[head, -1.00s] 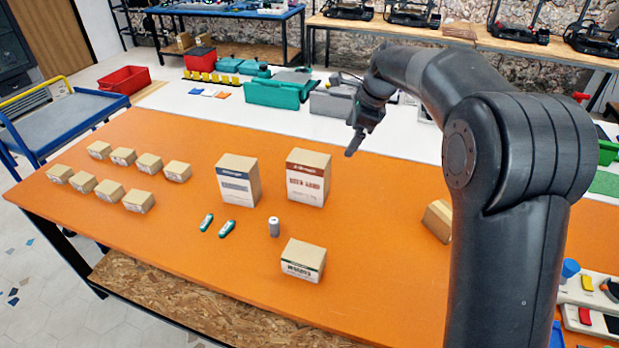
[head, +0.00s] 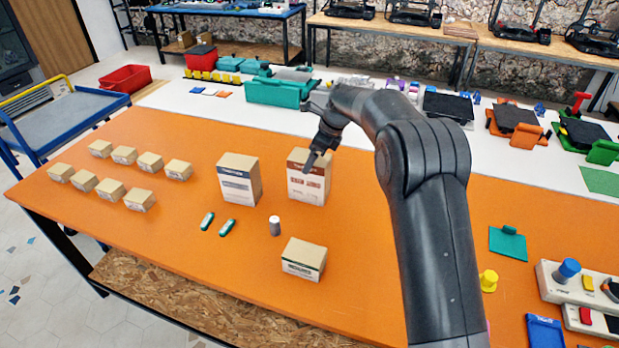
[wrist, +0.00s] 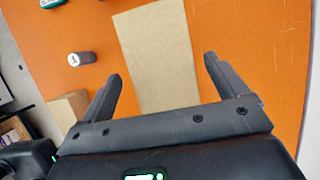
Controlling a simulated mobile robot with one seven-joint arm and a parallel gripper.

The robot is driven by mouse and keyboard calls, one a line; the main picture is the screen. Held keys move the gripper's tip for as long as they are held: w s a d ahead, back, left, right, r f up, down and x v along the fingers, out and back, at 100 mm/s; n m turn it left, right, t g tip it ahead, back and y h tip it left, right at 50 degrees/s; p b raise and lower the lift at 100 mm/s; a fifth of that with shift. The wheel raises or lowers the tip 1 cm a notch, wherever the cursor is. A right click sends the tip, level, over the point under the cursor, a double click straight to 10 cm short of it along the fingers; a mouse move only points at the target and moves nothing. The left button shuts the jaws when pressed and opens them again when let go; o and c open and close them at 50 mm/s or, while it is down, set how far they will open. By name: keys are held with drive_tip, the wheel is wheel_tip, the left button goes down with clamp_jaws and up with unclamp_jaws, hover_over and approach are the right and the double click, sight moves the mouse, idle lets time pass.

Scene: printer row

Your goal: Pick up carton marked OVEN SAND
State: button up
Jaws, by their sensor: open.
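The carton with a red-brown band and red lettering (head: 309,188) stands upright on the orange table; its lettering is too blurred and partly covered to read surely. In the wrist view, a plain tan carton face (wrist: 158,55) lies between my open, empty fingers (wrist: 163,70), apart from both. A similar carton with a blue band (head: 239,184) stands to its left. A smaller carton with a green band (head: 303,262) is nearer the front edge.
Several small boxes (head: 140,200) stand at the left. The table right of the red-banded carton is clear up to my arm.

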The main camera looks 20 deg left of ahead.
sight(309, 177)
drive_tip(key=shift+x, duration=2.4)
drive_tip(key=shift+w+d+f, duration=0.1)
drive_tip(key=shift+f, duration=0.15)
drive_tip(key=c, duration=1.8)
drive_tip(key=shift+r, duration=0.1)
drive_tip(key=shift+c, duration=0.4)
